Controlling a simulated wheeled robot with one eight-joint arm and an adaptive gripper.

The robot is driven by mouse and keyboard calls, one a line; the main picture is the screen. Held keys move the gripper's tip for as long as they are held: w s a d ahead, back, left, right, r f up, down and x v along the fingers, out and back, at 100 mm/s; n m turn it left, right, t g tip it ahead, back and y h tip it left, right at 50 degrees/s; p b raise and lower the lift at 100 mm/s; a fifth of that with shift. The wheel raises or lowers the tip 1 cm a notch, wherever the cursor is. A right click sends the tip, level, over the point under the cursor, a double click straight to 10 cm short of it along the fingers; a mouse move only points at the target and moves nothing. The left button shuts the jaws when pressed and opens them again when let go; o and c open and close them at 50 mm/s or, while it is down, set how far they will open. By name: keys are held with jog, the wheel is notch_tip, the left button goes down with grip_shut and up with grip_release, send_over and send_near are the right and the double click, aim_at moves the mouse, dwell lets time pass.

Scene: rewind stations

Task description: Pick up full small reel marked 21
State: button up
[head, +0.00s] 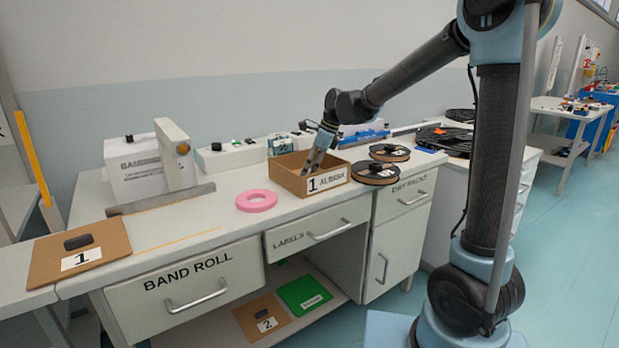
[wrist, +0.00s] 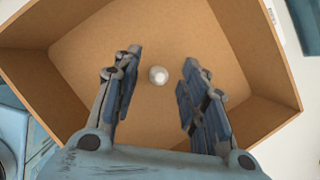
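My gripper (head: 314,163) reaches down into an open cardboard box (head: 327,181) labelled 1 on the desk. In the wrist view its two fingers (wrist: 157,90) are apart. A small white round thing (wrist: 158,75) lies on the box floor between and beyond the fingers; I cannot tell whether it is a reel, and no mark is readable on it. Two dark reels with brown edges, one nearer (head: 376,173) and one farther (head: 389,152), lie flat right of the box. No number 21 is readable on either.
A pink ring (head: 257,201) lies left of the box. A metal bar device (head: 174,165) and white carton (head: 140,169) stand farther left. A brown board (head: 108,247) marked 1 lies at the desk's left end. Small equipment lines the desk's back.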

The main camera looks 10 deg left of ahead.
grip_shut()
jog(key=r, duration=0.9)
jog(key=shift+w+a+r, duration=0.15)
jog(key=shift+a+r, duration=0.05)
jog(key=shift+r, duration=0.2)
jog(key=shift+w+a+f, duration=0.1)
jog(key=shift+f, duration=2.3)
jog(key=shift+w+a+f, duration=0.1)
jog(key=shift+f, duration=2.3)
